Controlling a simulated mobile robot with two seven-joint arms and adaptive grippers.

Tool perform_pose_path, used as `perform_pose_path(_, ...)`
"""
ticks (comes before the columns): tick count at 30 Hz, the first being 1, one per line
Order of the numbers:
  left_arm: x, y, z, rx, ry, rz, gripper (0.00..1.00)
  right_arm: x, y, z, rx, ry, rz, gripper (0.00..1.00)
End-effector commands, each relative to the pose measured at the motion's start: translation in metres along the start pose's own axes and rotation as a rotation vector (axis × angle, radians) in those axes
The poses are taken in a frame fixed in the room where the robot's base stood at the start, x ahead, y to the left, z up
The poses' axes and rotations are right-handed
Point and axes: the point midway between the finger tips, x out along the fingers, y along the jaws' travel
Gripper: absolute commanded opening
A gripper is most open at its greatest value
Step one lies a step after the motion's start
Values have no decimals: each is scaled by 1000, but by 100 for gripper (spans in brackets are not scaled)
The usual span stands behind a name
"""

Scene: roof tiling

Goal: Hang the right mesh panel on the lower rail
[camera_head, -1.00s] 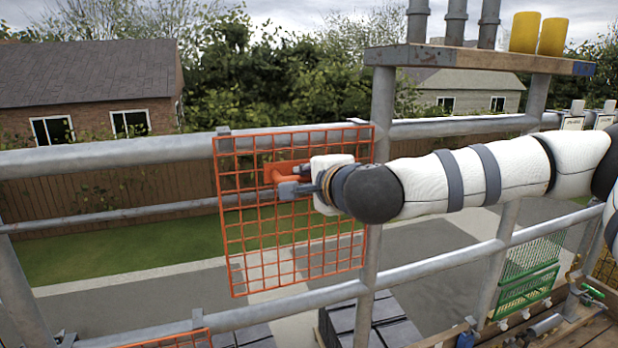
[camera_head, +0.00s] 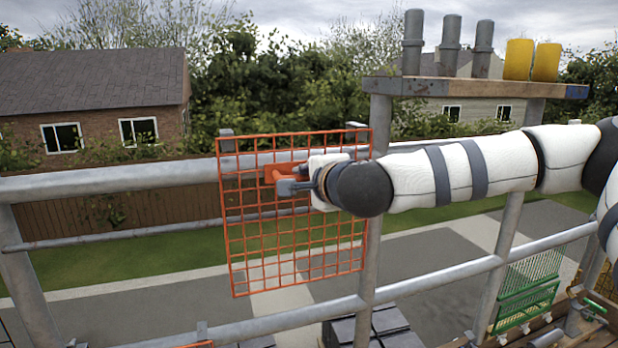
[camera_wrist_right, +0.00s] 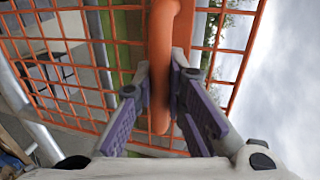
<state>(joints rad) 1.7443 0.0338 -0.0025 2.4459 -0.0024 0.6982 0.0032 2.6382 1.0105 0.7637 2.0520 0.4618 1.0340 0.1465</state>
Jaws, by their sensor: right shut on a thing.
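The orange mesh panel (camera_head: 290,235) hangs upright from my right gripper (camera_head: 290,184), in front of the upper rail (camera_head: 110,180). Two grey hooks show at its top corners, above the upper rail's top edge. The right wrist view shows the gripper (camera_wrist_right: 165,85) shut on the panel's orange handle (camera_wrist_right: 160,45), with the mesh (camera_wrist_right: 85,60) behind. The lower rail (camera_head: 265,322) runs below the panel's bottom edge, apart from it in the picture. My left gripper is not in view.
An upright post (camera_head: 368,235) stands at the panel's right edge. A shelf (camera_head: 440,88) above bears grey pipes and yellow cylinders. Another orange piece (camera_head: 197,344) shows at the bottom edge. Green mesh (camera_head: 528,285) stands at lower right.

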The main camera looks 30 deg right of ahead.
Motion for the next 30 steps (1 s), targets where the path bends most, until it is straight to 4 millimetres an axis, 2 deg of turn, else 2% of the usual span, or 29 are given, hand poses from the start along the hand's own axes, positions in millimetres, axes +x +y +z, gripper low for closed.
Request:
perform_pose_path(5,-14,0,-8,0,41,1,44,-19,-4,0,1,-3,-12,0)
perform_pose_path(15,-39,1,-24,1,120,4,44,-54,3,0,3,-2,-16,0)
perform_pose_path(22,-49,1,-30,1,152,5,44,-76,12,0,2,-3,-12,0)
perform_pose_path(30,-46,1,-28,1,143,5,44,-96,23,0,1,-2,-4,0)
